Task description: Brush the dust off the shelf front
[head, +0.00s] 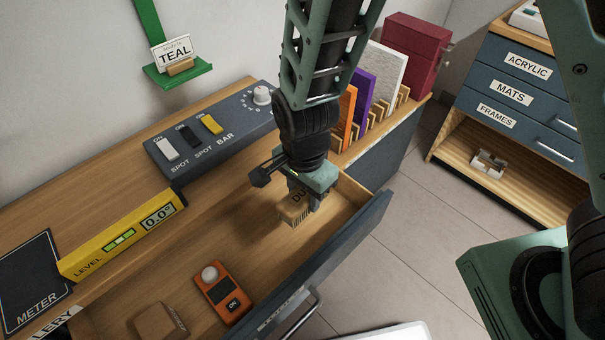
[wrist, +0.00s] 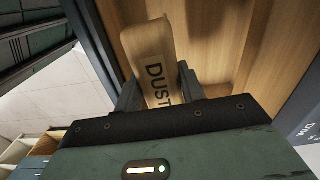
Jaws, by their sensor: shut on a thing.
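My gripper (head: 306,198) is shut on a wooden dust brush (head: 294,212), inside or just above the open drawer (head: 262,245). The brush also shows in the wrist view (wrist: 148,50), between the two fingers, with "DUST" printed on its block. In the head view its bristles point down; I cannot tell whether they touch the drawer floor. A small green shelf (head: 192,78) hangs on the wall at the upper left and bears a "TEAL" card (head: 173,53). No dust can be made out on its front.
The drawer also holds an orange device (head: 223,292) and a brown block (head: 157,322). On the counter are a yellow level (head: 120,237), a switch bar (head: 212,132) and a meter panel (head: 35,282). Upright boards in a rack (head: 372,120) and a red box (head: 412,52) stand behind right.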

